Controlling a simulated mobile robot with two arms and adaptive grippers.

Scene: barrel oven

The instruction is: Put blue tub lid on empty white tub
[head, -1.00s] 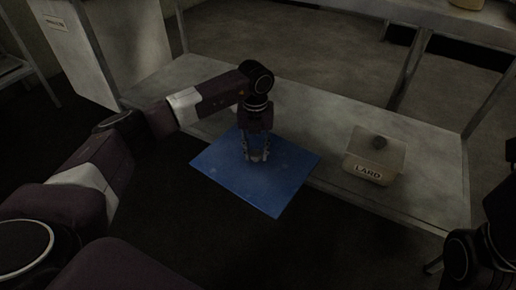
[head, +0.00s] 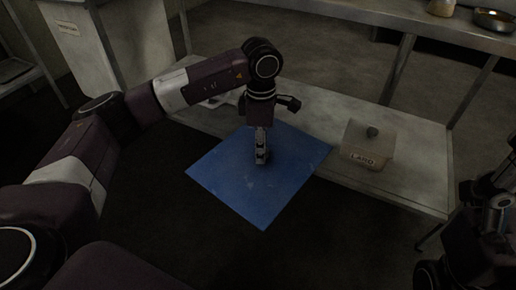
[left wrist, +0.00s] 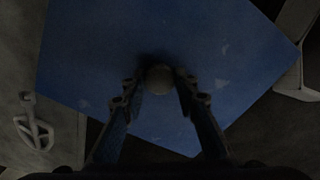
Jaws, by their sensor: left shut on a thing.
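The blue tub lid (head: 235,182) is a flat square sheet with a round knob (left wrist: 160,79) at its middle. My left gripper (head: 261,160) comes down from above and is shut on this knob. The lid extends past the front edge of the low bench; its height above the bench is hard to judge. A pale tub labelled LARD (head: 368,158) stands on the bench to the right of the lid, with a dark knob on top. I cannot make out an empty white tub. My right gripper (head: 497,190) is partly in view at the right edge, its fingers unclear.
The low bench (head: 420,185) has bare room around the LARD tub. A higher shelf (head: 440,28) with a jar (head: 441,7) and a bowl (head: 494,19) runs behind at upper right. A pale cabinet (head: 108,50) stands at the left.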

